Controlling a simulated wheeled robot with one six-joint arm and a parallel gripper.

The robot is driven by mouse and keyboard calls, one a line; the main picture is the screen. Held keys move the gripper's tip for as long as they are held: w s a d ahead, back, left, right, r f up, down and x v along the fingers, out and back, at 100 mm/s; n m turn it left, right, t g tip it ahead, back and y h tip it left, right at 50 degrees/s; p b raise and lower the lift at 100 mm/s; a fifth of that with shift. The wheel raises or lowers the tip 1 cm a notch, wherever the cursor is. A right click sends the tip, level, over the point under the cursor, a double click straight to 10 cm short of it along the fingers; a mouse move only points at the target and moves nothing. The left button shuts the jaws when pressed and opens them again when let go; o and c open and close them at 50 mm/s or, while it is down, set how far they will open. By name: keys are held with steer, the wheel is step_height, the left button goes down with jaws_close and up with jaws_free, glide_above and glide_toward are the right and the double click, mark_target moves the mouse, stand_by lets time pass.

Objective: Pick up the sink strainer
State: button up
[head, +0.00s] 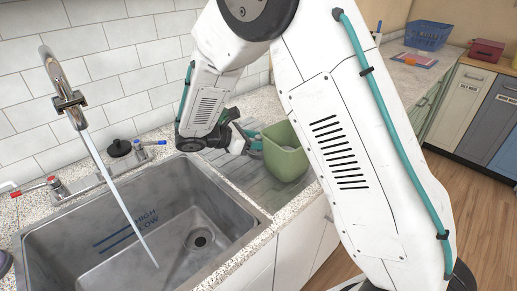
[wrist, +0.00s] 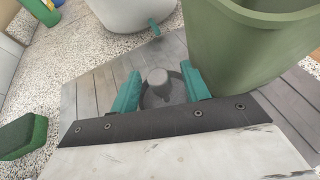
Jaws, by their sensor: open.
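The sink strainer (wrist: 158,92) is a dark grey round piece with a raised knob. In the wrist view it sits on the ribbed grey drainboard (wrist: 85,98). My gripper (wrist: 161,84) is open, with one teal finger on the left and one on the right of the strainer. I cannot tell whether the fingers touch it. The near part of the strainer is hidden behind the gripper's dark front plate. In the head view my gripper (head: 250,141) is low over the drainboard, left of the green bin, and I cannot make out the strainer there.
A green bin (wrist: 250,45) stands close to the right finger; it also shows in the head view (head: 284,158). A whitish rounded vessel (wrist: 130,12) is beyond the strainer. A green block (wrist: 22,136) lies left. The sink basin (head: 150,215) has water running into it.

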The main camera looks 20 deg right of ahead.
jaws_close()
step_height(320, 180, up, 18)
stand_by(0.8)
